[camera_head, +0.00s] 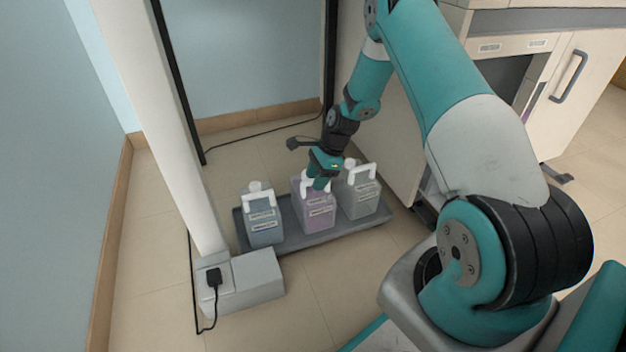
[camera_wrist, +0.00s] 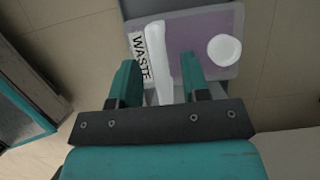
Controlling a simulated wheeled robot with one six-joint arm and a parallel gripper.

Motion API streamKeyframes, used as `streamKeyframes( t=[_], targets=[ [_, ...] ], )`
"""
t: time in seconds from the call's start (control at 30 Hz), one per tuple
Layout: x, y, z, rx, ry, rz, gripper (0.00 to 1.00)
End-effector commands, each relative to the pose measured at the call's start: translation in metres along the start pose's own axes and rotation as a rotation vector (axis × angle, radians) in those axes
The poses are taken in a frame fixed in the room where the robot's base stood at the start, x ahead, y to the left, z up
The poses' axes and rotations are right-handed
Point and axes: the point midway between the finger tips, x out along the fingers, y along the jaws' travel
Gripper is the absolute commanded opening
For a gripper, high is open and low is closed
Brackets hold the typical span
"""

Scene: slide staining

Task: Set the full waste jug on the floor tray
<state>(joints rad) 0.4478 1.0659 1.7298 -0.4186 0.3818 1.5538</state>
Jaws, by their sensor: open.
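The purple-filled waste jug (camera_head: 315,214) stands upright on the grey floor tray (camera_head: 290,238), between two other jugs. Its WASTE label, white handle and round white cap show in the wrist view, where its purple body (camera_wrist: 188,44) fills the upper middle. My gripper (camera_head: 318,186) is at the top of this jug. In the wrist view my gripper (camera_wrist: 160,80) is open, with one finger on each side of the white handle (camera_wrist: 158,60). Whether either finger touches the handle I cannot tell.
A blue-grey jug (camera_head: 263,222) stands on the tray to the left, and a pale grey jug (camera_head: 359,197) to the right, close beside the purple one. A white post with a grey base box (camera_head: 245,280) is at the front left. A cabinet (camera_head: 385,110) stands behind right.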

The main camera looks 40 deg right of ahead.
Motion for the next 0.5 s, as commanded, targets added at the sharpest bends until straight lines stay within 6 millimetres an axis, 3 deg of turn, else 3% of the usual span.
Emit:
streamKeyframes(
  t=[0.03, 0.2, 0.4, 0.5],
  targets=[
    [-0.018, -0.001, 0.003, 0.001, 0.000, -0.002, 0.42],
    [-0.058, 0.000, 0.003, 0.001, 0.000, -0.002, 0.42],
    [-0.090, 0.000, 0.003, -0.004, 0.000, -0.001, 0.42],
    [-0.104, 0.001, 0.020, -0.078, 0.002, 0.001, 0.42]
  ],
)
